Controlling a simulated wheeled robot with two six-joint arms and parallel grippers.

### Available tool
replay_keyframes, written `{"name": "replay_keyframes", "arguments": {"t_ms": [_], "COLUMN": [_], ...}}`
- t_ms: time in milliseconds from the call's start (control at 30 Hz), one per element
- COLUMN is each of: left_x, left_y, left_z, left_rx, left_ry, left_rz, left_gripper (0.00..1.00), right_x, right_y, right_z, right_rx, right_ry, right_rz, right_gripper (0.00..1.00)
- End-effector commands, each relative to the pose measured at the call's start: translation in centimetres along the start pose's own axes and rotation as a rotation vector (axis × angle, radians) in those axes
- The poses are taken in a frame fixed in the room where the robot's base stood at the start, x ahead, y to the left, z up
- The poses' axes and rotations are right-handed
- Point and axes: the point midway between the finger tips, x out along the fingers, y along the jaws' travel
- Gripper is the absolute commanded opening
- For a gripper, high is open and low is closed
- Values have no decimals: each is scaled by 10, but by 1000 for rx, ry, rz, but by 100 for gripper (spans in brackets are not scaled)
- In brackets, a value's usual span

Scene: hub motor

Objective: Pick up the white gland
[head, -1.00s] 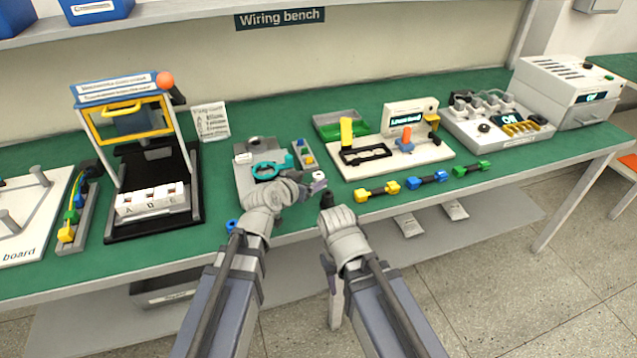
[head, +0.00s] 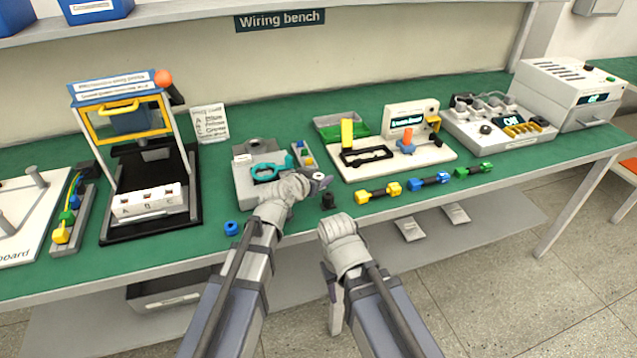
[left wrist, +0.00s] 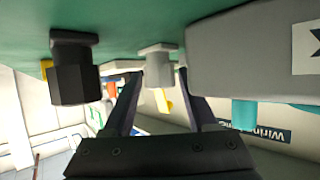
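The white gland (head: 319,176) stands on the green bench top near its front edge. In the left wrist view the white gland (left wrist: 157,66) shows between the two dark fingers of my left gripper (left wrist: 158,90). The fingers are apart, with gaps on both sides of the gland. In the head view my left gripper (head: 319,183) is at the gland, and its fingers are partly hidden by the wrist. My right gripper (head: 329,282) hangs low in front of the bench edge; its finger opening cannot be made out.
A black gland (head: 328,202) stands close in front of the white one, also large in the left wrist view (left wrist: 75,70). A blue gland (head: 231,228) lies to the left. A grey fixture (head: 243,185) is just left of my left gripper. Yellow, blue and green connectors lie to the right.

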Motion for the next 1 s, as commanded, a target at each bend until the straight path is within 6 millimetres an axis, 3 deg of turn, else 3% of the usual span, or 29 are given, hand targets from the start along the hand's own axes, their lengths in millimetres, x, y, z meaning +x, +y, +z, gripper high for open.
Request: {"name": "replay_keyframes", "arguments": {"t_ms": [33,500,1000], "left_x": [0,0,-2], "left_y": [0,0,0], "left_z": [0,0,-5], "left_rx": [0,0,0], "left_ry": [0,0,0], "left_rz": [0,0,0], "left_gripper": [51,0,0], "right_x": [0,0,-5], "right_y": [0,0,0], "right_z": [0,0,0], "right_rx": [0,0,0], "right_ry": [0,0,0], "right_rz": [0,0,0], "right_gripper": [50,50,50]}}
